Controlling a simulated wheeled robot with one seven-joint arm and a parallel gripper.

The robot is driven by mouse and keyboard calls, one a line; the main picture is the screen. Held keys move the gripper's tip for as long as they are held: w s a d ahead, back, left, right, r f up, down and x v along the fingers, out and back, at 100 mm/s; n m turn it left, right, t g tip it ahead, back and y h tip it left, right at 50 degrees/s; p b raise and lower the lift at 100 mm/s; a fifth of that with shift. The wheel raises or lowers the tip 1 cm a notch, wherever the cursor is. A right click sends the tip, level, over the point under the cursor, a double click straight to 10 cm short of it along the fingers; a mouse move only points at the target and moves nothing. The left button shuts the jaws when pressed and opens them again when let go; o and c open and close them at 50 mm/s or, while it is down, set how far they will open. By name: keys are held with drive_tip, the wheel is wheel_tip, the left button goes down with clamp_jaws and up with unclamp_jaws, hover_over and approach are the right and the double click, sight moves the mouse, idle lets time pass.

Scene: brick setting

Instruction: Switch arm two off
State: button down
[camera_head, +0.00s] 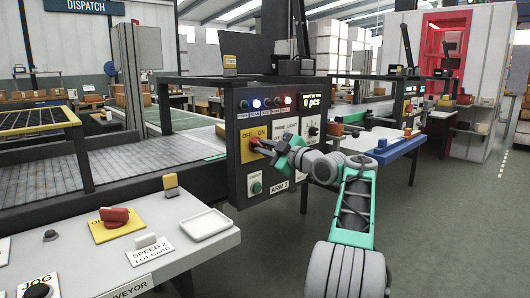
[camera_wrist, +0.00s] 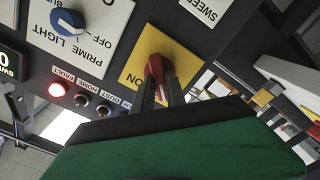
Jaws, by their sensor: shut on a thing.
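The ARM 2 panel (camera_head: 287,165) is a dark upright box with a yellow OFF/ON plate (camera_head: 252,134). A red rotary knob sits on that plate. In the wrist view the red knob (camera_wrist: 155,67) stands between the two dark fingers of my gripper (camera_wrist: 159,84), against the yellow plate (camera_wrist: 187,64). My gripper (camera_head: 266,147) is shut on the knob, and the arm reaches in from the right in the head view. The ON label shows in the wrist view. The OFF label is hidden there, and I cannot tell which label the knob points to.
A green button (camera_head: 256,188) sits below the plate. A red FAULT lamp (camera_wrist: 57,89) and a blue knob (camera_wrist: 68,20) are nearby. A near console (camera_head: 200,262) carries another red switch (camera_head: 114,216).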

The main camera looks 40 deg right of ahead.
idle(0.4)
drive_tip(key=c, duration=1.4)
unclamp_jaws()
drive_tip(key=shift+o, duration=0.2)
drive_tip(key=shift+s, duration=0.1)
drive_tip(key=s+p, duration=0.1)
drive_tip(key=s, duration=0.6)
drive_tip(key=shift+s, duration=0.3)
drive_tip(key=shift+d, duration=0.15)
